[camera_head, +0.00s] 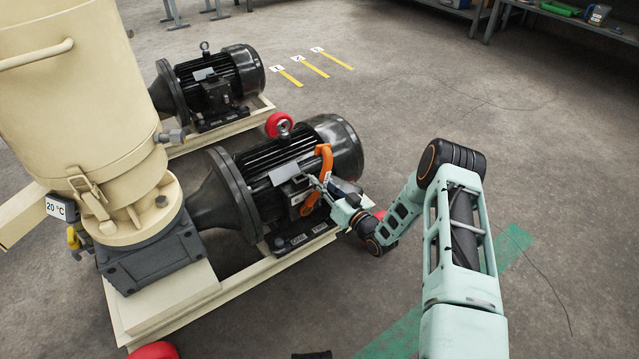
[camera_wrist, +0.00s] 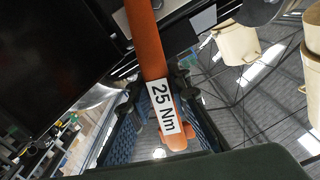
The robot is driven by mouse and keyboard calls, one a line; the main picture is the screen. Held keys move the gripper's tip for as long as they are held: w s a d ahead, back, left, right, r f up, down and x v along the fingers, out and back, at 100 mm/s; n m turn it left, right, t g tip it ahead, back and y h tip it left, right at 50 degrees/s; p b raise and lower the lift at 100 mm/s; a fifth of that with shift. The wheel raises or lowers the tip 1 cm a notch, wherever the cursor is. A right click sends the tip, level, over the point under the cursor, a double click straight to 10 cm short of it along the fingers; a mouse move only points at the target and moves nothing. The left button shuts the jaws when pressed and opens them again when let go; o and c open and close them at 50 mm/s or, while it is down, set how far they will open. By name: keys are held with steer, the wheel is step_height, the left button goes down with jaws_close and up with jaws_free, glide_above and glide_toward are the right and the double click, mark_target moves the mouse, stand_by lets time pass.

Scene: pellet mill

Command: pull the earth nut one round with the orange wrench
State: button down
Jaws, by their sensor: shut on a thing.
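The orange wrench (camera_head: 322,170) stands roughly upright against the side of the near black motor (camera_head: 335,145). My gripper (camera_head: 325,186) is at the motor's side, shut on the wrench. The wrench's lower head end is near the motor's terminal box in the head view. The earth nut is too small or hidden to make out.
A second black motor (camera_head: 215,85) stands behind on its own cream frame. The cream mill body (camera_head: 80,110) is at the left. Yellow floor strips (camera_head: 315,70) lie behind. The floor at right is mostly clear.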

steer(key=shift+w, duration=0.1)
steer(key=shift+w+d+f+m, duration=0.2)
steer(key=shift+w+d+m, duration=0.2)
steer(key=shift+d+m, duration=0.3)
steer(key=shift+w+d+f+m, duration=0.25)
steer(key=shift+w+d+m, duration=0.05)
steer(key=shift+d+m, duration=0.2)
steer(key=shift+s+a+r+n, duration=0.35)
steer(key=shift+s+a+n, duration=0.1)
steer(key=shift+a+n, duration=0.3)
stand_by(1.1)
steer(key=c, duration=2.5)
jaws_free()
jaws_close()
